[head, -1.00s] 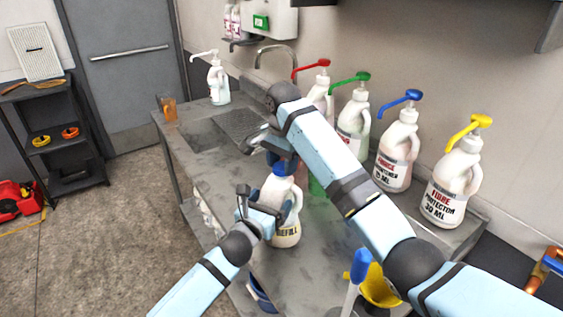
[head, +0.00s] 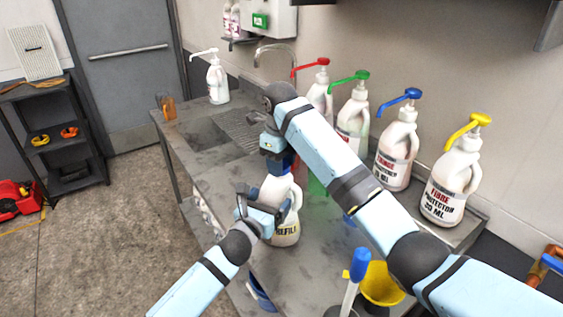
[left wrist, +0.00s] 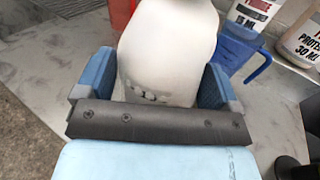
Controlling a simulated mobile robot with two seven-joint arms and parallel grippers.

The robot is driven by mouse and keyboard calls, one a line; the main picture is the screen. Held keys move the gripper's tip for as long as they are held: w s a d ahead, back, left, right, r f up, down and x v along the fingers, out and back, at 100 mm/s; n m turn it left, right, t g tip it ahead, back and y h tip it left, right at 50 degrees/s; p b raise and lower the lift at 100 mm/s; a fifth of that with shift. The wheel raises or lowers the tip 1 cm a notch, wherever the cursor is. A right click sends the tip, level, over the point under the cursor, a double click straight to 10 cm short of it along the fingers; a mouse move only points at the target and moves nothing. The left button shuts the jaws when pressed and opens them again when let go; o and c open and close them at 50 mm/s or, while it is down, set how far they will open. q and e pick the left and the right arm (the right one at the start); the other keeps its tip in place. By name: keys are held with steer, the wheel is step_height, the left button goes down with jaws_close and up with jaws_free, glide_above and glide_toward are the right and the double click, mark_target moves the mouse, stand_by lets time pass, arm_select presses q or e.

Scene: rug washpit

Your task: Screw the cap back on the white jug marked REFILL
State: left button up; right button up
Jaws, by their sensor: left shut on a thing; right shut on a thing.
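The white jug marked REFILL (head: 285,236) stands upright on the steel counter in the head view. My left gripper (head: 268,213) is shut around the jug's body from the left. In the left wrist view the jug (left wrist: 168,50) sits between its two blue finger pads. My right gripper (head: 280,160) reaches down over the jug's neck and is shut on the cap. The cap is mostly hidden by the fingers, so I cannot tell how it sits on the neck.
Pump bottles with red (head: 310,64), green (head: 349,76), blue (head: 399,96) and yellow (head: 467,124) tops stand along the wall. A yellow funnel (head: 382,285) is at the near right. A sink (head: 205,138) lies behind the jug. A blue measuring cup (left wrist: 240,50) is right of the jug.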

steer(key=shift+a, duration=0.1)
steer(key=o, duration=0.9)
steer(key=shift+r, duration=0.1)
steer(key=shift+r, duration=2.15)
steer(key=shift+c, duration=0.5)
